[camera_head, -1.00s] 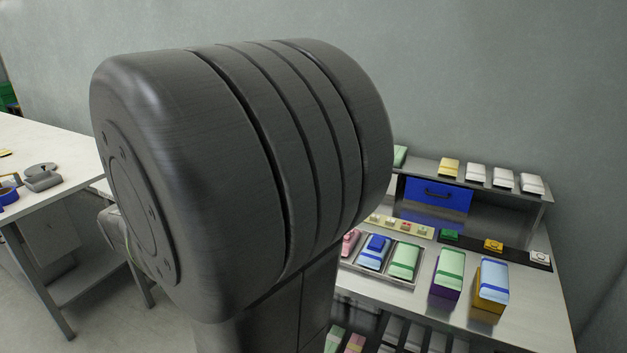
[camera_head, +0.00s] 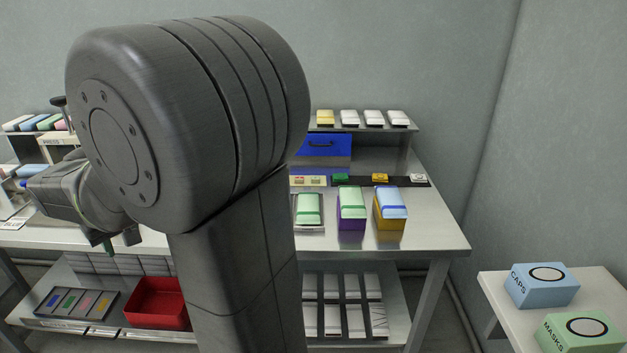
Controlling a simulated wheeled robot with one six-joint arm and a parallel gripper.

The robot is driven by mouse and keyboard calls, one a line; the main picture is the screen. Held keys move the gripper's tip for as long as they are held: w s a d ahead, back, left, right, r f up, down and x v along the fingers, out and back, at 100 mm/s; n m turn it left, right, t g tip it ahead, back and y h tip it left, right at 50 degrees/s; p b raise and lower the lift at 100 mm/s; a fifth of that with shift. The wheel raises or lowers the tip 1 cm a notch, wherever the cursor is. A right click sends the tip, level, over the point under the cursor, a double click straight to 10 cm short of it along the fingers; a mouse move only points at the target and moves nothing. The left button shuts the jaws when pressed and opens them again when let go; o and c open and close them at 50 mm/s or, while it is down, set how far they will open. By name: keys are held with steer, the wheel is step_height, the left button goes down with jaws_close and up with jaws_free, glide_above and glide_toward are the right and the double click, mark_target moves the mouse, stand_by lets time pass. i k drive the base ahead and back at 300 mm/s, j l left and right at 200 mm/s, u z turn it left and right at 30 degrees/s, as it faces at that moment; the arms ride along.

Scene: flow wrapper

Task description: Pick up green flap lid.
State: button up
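A small green piece (camera_head: 340,177), which looks like the green flap lid, lies on a dark strip (camera_head: 360,182) at the back of the steel table, left of a yellow piece (camera_head: 380,178) and a white one (camera_head: 418,178). My gripper (camera_head: 118,241) is at the left, well away from it, pointing down above the lower shelf in the picture. Its two fingers look apart, with a small dark green bit at the left finger; I cannot tell what that is. My large arm link hides the middle of the table.
A green pack (camera_head: 309,207) lies in a tray. Packs top a purple box (camera_head: 351,222) and an orange box (camera_head: 389,218). A raised shelf (camera_head: 400,128) stands behind. A red bin (camera_head: 157,305) is below; a side table holds a caps box (camera_head: 541,286).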

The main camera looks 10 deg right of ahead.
mark_target(337, 178)
steer(key=i+z, duration=0.1)
steer(key=z, duration=0.3)
steer(key=i+l+z, duration=0.1)
steer(key=z, duration=0.25)
steer(key=i+z, duration=0.15)
steer(key=z, duration=0.25)
steer(key=i+z, duration=0.15)
steer(key=z, duration=0.25)
steer(key=i+j, duration=0.3)
steer(key=i, duration=0.2)
